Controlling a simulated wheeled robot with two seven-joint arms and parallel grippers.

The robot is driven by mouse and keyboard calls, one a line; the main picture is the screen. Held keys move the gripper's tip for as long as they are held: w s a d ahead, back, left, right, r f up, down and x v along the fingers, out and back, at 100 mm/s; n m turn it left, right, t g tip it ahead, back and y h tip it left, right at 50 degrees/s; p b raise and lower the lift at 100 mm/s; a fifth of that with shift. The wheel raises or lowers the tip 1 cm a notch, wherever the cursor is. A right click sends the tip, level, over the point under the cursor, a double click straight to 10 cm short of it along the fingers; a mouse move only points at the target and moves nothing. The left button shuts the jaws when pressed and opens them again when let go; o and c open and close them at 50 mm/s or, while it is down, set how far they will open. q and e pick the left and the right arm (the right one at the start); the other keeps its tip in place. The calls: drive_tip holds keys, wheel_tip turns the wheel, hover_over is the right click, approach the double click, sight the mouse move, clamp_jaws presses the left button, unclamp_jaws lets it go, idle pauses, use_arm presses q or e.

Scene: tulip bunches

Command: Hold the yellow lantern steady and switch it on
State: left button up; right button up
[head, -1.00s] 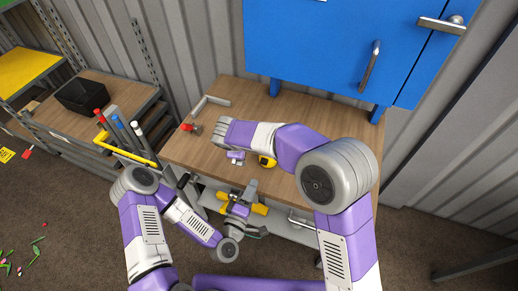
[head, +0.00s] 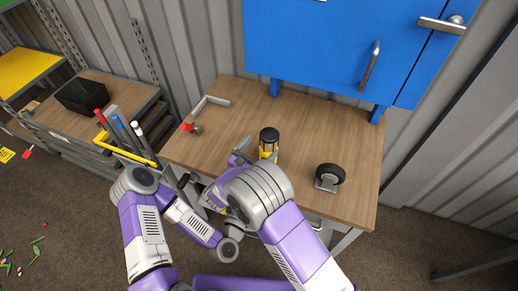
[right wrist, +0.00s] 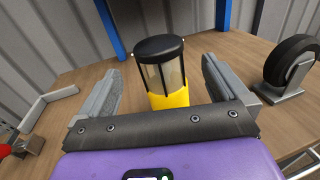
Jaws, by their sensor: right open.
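The yellow lantern (head: 269,143) stands upright on the wooden workbench (head: 345,205), with a black cap, clear sides and a yellow base. In the right wrist view the lantern (right wrist: 165,78) is close ahead, between the spread fingers of my open right gripper (right wrist: 162,76). There is a visible gap on both sides, and the fingers are not closed on it. The lantern's lower part is hidden by the gripper body, and I cannot make out a switch. My left gripper (head: 214,200) is low at the bench's front edge, mostly hidden behind my right arm; its jaws cannot be made out.
A caster wheel (head: 329,176) stands on the bench right of the lantern. A black bin (head: 84,96) sits on the side shelf.

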sight(271, 135)
drive_tip(key=shift+x, duration=3.8)
drive_tip(key=shift+r, duration=0.15)
drive_tip(key=c, duration=1.2)
drive_tip(key=shift+c, duration=0.2)
